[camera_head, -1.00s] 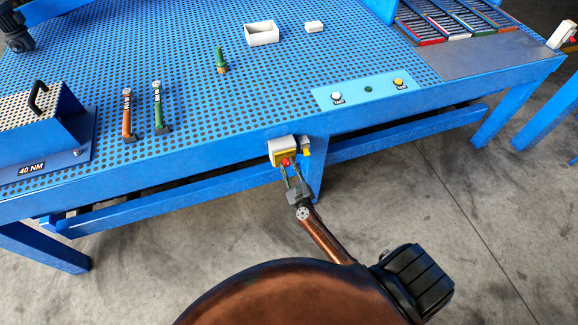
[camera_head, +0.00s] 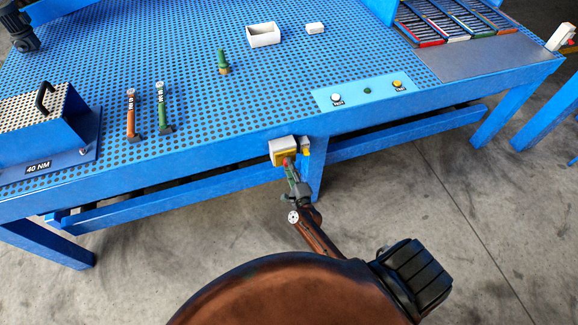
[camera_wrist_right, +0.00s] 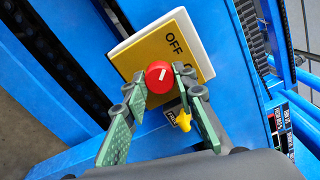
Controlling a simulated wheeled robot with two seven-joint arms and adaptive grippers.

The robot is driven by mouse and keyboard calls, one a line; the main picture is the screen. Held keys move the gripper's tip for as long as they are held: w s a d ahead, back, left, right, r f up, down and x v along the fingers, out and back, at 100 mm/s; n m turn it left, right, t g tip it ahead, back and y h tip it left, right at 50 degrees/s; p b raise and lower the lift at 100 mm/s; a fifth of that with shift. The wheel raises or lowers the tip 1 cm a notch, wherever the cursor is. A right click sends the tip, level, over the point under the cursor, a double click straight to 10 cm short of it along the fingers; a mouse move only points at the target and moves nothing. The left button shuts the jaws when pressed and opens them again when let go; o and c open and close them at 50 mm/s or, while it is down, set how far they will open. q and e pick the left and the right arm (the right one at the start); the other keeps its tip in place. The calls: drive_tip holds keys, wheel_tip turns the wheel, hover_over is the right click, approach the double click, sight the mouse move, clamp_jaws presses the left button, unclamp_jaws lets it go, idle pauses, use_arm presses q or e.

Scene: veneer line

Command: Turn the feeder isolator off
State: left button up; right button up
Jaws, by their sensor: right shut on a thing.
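The feeder isolator (camera_head: 282,145) is a white box with a yellow face on the front edge of the blue table. In the right wrist view its yellow plate (camera_wrist_right: 181,48) carries the word OFF and a second, partly hidden label. The round red knob (camera_wrist_right: 159,76) has a white mark that slants across it. My right gripper (camera_head: 290,170) reaches up to the box from below, and its green fingers sit on both sides of the knob, shut on it. The fingers hide part of the plate. My left gripper is not in view.
The perforated blue table (camera_head: 200,95) holds two labelled tools, a white bin (camera_head: 263,34) and a button panel (camera_head: 367,91). Floor below the isolator is open.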

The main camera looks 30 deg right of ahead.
drive_tip(key=shift+a+f+n, duration=0.1)
drive_tip(key=shift+n, duration=0.4)
drive_tip(key=o, duration=1.2)
drive_tip(key=shift+c, duration=0.2)
drive_tip(key=v, duration=1.2)
drive_tip(key=s+a+f+n+g+y, duration=0.15)
drive_tip(key=s+f+n, duration=0.3)
drive_tip(key=f, duration=0.45)
drive_tip(key=s+a+f+n+g+y, duration=0.1)
drive_tip(key=s+f+n+g+y, duration=0.25)
drive_tip(key=f, duration=0.55)
drive_tip(key=s+a+f+n+g, duration=0.2)
drive_tip(key=s+f+n, duration=0.35)
drive_tip(key=f, duration=0.35)
drive_tip(key=s+d+f+n+g, duration=0.1)
drive_tip(key=s+f+n+g, duration=0.2)
drive_tip(key=s, duration=0.8)
drive_tip(key=s+d+f+n+g, duration=0.1)
drive_tip(key=s+f+n+g, duration=0.2)
drive_tip(key=s+f, duration=0.4)
drive_tip(key=s+d+f+n+g, duration=0.1)
drive_tip(key=s+f+n+g, duration=0.2)
drive_tip(key=s, duration=1.2)
wheel_tip(320, 180, down, 3)
drive_tip(key=shift+s+d+r+n+g+h, duration=0.2)
drive_tip(key=shift+s+d+n+g+h, duration=0.15)
drive_tip(key=shift+n, duration=0.6)
